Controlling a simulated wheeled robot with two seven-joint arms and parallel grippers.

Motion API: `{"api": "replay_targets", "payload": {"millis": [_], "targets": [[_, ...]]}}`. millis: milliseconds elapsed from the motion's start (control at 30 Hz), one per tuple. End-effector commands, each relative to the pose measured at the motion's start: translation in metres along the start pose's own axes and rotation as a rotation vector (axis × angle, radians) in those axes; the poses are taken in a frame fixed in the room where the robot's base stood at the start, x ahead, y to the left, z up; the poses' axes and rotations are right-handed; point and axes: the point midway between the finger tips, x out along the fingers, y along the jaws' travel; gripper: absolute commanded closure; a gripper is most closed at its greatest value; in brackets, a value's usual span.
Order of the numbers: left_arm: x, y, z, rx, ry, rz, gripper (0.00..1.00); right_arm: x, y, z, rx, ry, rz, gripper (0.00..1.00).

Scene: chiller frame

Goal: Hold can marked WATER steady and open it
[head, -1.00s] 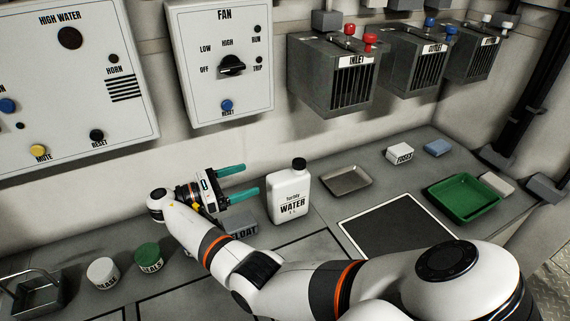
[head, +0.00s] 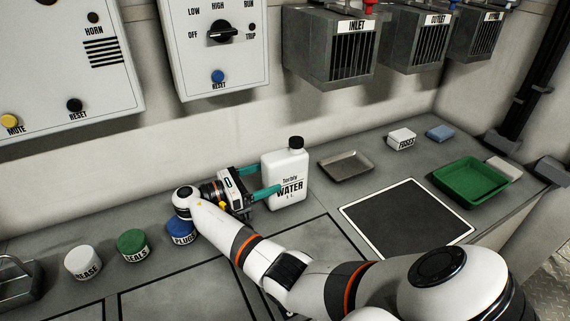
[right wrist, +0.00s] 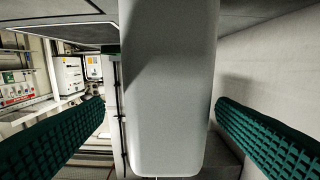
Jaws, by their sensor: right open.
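The white can marked WATER (head: 287,172) stands upright on the grey bench, with its black cap (head: 296,142) on. My right gripper (head: 266,179) is open at the can's left side. In the head view, its near teal finger overlaps the can's lower left front and the far finger reaches towards its back. In the right wrist view, the can's pale body (right wrist: 168,90) stands between the two ribbed fingers (right wrist: 160,130), with gaps on both sides. The can's handle is not clear to see. My left gripper is not in view.
A blue-lidded PLUGS pot (head: 181,228), a green SEALS pot (head: 131,243) and a white pot (head: 83,261) stand left. A metal tray (head: 346,166), dark mat (head: 405,220) and green tray (head: 470,179) lie right. The FAN panel (head: 205,65) hangs above.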

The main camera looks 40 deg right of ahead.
Motion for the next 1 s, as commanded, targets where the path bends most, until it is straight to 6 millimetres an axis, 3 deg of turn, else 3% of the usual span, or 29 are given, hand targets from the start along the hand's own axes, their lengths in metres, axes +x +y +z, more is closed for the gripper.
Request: {"api": "replay_targets", "payload": {"millis": [367,667,1000], "targets": [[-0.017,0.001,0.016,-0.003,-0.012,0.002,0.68,0.048,-0.005,-0.001,0.000,0.001,0.000,0.20],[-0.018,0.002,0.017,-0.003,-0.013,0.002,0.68,0.052,-0.005,-0.002,-0.001,0.000,0.000,0.20],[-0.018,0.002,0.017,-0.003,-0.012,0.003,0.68,0.052,-0.005,-0.002,-0.001,0.000,-0.001,0.76]]}}
